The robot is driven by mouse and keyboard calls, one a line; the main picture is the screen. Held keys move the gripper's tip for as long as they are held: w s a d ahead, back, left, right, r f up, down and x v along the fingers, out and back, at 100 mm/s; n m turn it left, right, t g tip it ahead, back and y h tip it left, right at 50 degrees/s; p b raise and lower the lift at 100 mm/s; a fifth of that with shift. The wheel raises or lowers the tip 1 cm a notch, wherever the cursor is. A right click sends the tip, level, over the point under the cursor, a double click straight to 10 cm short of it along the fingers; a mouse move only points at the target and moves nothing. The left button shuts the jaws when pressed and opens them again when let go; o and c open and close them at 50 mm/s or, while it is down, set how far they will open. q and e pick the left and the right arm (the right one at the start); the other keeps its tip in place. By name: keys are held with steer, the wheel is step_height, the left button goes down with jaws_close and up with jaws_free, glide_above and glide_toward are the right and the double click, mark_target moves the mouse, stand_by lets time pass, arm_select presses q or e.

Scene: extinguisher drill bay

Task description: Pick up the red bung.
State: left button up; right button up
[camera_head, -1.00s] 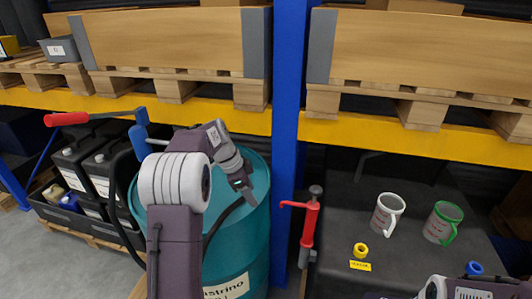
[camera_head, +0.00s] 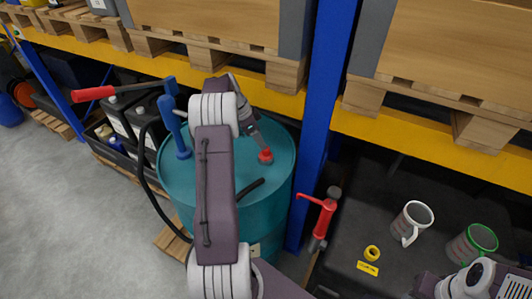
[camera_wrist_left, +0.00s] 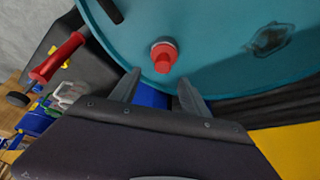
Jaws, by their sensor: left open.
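The red bung (camera_head: 265,156) sits on the top of the teal drum (camera_head: 284,181), near its right side in the head view. In the left wrist view the red bung (camera_wrist_left: 164,56) shows upright on a pale ring, just beyond the fingertips. My left gripper (camera_head: 256,143) is above and just behind the bung in the head view. In the left wrist view its two fingers (camera_wrist_left: 159,80) are spread with nothing between them. My right gripper is out of view; only part of that arm shows at bottom right.
A blue pump with a red handle (camera_head: 93,94) and a hose stands on the drum's left. A blue rack post (camera_head: 325,110) rises close at right. A red hand pump (camera_head: 325,217), mugs (camera_head: 411,222) and a yellow ring (camera_head: 372,253) are further right. Loaded pallets hang above behind.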

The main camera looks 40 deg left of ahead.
mark_target(266, 154)
arm_select(q)
steer(key=shift+w+d+f+p, duration=0.2)
steer(key=shift+w+f, duration=0.2)
steer(key=shift+f, duration=0.2)
steer(key=shift+w+d+f+p, duration=0.15)
steer(key=shift+w+f, duration=0.25)
steer(key=shift+f, duration=0.3)
steer(key=shift+s+f+p, duration=0.15)
steer(key=shift+f+p, duration=0.4)
steer(key=shift+p, duration=0.4)
steer(key=p+x, duration=0.1)
steer(key=x, duration=0.3)
steer(key=shift+a, duration=0.15)
jaws_close()
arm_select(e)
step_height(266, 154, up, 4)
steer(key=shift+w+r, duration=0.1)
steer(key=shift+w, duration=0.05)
